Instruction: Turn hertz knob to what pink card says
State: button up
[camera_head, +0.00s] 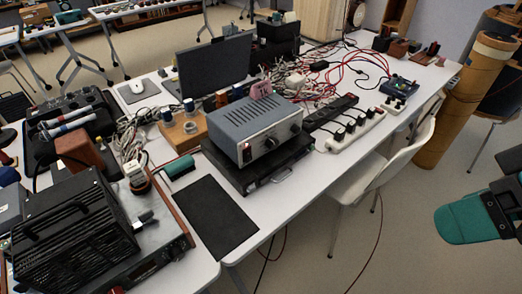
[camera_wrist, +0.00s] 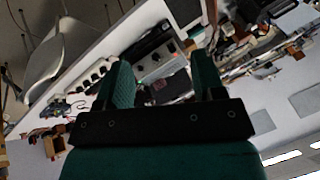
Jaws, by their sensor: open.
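A grey-blue box device (camera_head: 228,118) stands on a flat black unit on the white table. Its silvery front panel carries dark knobs, including a middle one (camera_head: 270,143) and a right one (camera_head: 295,129). I cannot read which is the hertz knob. My gripper (camera_head: 468,224) is at the right, well away from the device. Its teal fingers (camera_wrist: 165,66) are apart and empty.
A white power strip (camera_head: 350,130) with black plugs lies right of the device. A white chair (camera_head: 385,165) stands at the table's near edge. A laptop (camera_head: 213,68) and tangled cables are behind. A black mat (camera_head: 210,217) lies in front left.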

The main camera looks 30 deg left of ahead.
jog(key=w+a+f+n+y+b, duration=0.45)
jog(key=a+f+b, duration=0.25)
jog(key=a+f, duration=0.25)
jog(key=m+t+y+p, duration=0.2)
jog(key=t+y+p, duration=0.4)
jog(key=t, duration=0.1)
send_near(275, 145)
jog(key=shift+n, duration=0.25)
jog(key=p+x, duration=0.1)
jog(key=x, duration=0.8)
jog(key=shift+w+a, duration=0.1)
jog(key=shift+c, duration=0.3)
jog(key=c, duration=0.9)
